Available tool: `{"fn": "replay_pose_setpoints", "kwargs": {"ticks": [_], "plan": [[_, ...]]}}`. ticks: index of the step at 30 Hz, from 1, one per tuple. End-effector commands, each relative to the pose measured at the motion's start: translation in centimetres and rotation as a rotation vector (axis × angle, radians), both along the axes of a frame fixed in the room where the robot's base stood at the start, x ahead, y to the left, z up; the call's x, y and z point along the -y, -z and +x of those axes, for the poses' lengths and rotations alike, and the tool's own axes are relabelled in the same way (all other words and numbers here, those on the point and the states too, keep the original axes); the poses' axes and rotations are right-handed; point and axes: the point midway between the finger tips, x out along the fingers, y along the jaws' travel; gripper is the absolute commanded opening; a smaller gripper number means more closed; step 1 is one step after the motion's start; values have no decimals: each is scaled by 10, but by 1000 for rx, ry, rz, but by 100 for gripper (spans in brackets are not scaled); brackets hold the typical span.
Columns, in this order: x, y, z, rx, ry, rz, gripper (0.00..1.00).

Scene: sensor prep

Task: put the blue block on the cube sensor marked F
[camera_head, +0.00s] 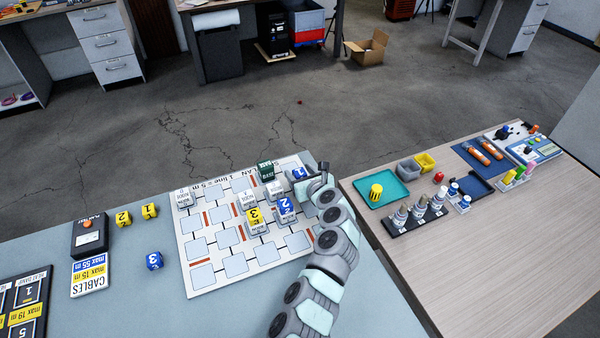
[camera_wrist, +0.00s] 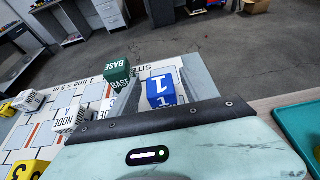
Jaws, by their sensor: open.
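A blue block marked 1 (camera_head: 299,173) is at the far right corner of the site plan board (camera_head: 203,276); it also shows in the wrist view (camera_wrist: 161,90). My gripper (camera_head: 313,181) is open around or just above this block; I cannot tell whether it touches. A blue block marked 2 (camera_head: 286,204) sits on a white cube on the board. A blue block marked 3 (camera_head: 154,260) lies on the table left of the board. White cube sensors stand on the board, one marked A (camera_wrist: 70,119) and another at left (camera_head: 185,198). I cannot make out an F.
A green BASE cube (camera_head: 265,170) stands close left of my gripper. A yellow block marked 3 (camera_head: 254,214) sits on a white cube. Yellow blocks (camera_head: 149,210) and a cables card (camera_head: 90,277) lie left. The right table (camera_head: 480,250) holds trays and bottles.

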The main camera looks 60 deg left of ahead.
Motion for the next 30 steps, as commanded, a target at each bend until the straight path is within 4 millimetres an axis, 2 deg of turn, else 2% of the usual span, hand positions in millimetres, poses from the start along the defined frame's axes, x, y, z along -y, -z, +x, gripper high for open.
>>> {"fn": "replay_pose_setpoints", "kwargs": {"ticks": [5, 8, 24, 30], "plan": [[1, -5, 0, 2, 0, 1, 56], [9, -10, -1, 0, 1, 3, 56], [90, -43, -6, -1, 4, 2, 56], [107, -48, -9, -2, 0, 0, 56]]}}
